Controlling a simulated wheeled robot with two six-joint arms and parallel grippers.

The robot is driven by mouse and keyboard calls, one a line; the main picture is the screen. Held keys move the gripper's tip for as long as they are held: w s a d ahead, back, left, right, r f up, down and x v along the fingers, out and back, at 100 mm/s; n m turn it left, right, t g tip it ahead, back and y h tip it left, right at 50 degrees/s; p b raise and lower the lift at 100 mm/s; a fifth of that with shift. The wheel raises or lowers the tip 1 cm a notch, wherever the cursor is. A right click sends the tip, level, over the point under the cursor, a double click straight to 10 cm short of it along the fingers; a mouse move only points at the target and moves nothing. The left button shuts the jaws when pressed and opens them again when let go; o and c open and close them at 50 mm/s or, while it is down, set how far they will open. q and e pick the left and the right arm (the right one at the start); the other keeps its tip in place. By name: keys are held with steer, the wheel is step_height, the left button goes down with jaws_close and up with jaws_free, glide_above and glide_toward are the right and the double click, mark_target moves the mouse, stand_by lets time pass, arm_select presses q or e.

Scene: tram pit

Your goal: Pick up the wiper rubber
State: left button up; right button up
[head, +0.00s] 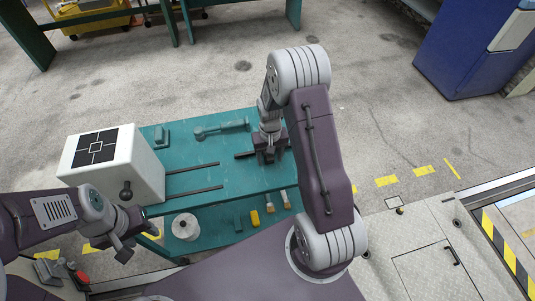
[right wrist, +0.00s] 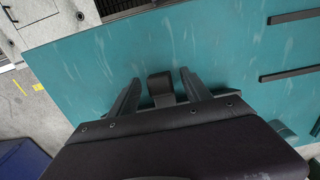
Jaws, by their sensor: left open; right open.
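A thin dark strip (head: 245,155), which looks like the wiper rubber, lies on the teal table top, just left of my right gripper in the head view. My right gripper (head: 268,157) is open, low over the table, and hides part of the strip. In the right wrist view a dark grey piece (right wrist: 160,88) sits between the spread fingers of this gripper (right wrist: 158,82); I cannot tell whether it touches them. My left gripper (head: 120,248) is open and empty, off the table's near left corner.
Two longer dark strips (head: 192,166) (head: 195,191) lie parallel on the teal table (head: 215,152). A white box with a black target (head: 118,160) stands at its left end, a grey tool (head: 222,128) behind. A spool (head: 185,228) and brushes (head: 285,200) are on a lower shelf.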

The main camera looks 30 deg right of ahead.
steer(key=shift+s+f, duration=0.1)
steer(key=shift+f, duration=1.2)
jaws_close()
steer(key=shift+r, duration=0.2)
steer(key=shift+w+r, duration=0.2)
steer(key=shift+r, duration=0.1)
steer(key=r, duration=0.2)
steer(key=s+d+r, duration=0.1)
steer(key=r, duration=0.1)
steer(key=shift+b, duration=0.4)
steer(key=s+d+r, duration=0.6)
steer(key=d, duration=0.2)
steer(key=shift+s+b, duration=0.25)
steer(key=shift+b, duration=0.1)
steer(key=shift+r+g, duration=0.1)
steer(key=shift+g, duration=0.2)
